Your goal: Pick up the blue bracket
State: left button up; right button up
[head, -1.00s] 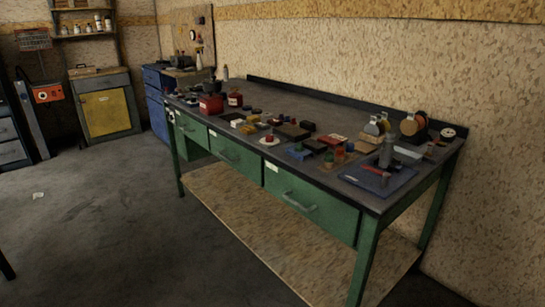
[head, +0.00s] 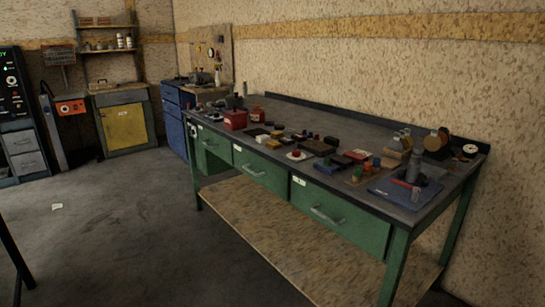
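A long workbench (head: 330,116) with a dark top and green frame stands along the wall and holds many small parts. A small blue item (head: 327,167) lies near the bench's front edge, right of the middle. It is too small to tell whether it is the blue bracket. Other small dark or bluish pieces lie among the parts to its left, and their shapes cannot be made out. A flat blue mat (head: 390,195) lies at the right end with a grey cylinder (head: 413,166) on it. Neither of my grippers is in view.
A red box (head: 235,120) sits toward the bench's left end. Spools (head: 432,143) stand at the back right. Below is a wooden shelf (head: 270,225). A yellow-doored cabinet (head: 124,126) and a blue cabinet (head: 173,122) stand behind. The grey floor (head: 130,230) in front is mostly clear.

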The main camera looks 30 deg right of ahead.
aim_at(318, 165)
jog(key=u, duration=0.1)
jog(key=i, duration=2)
jog(key=z, duration=0.45)
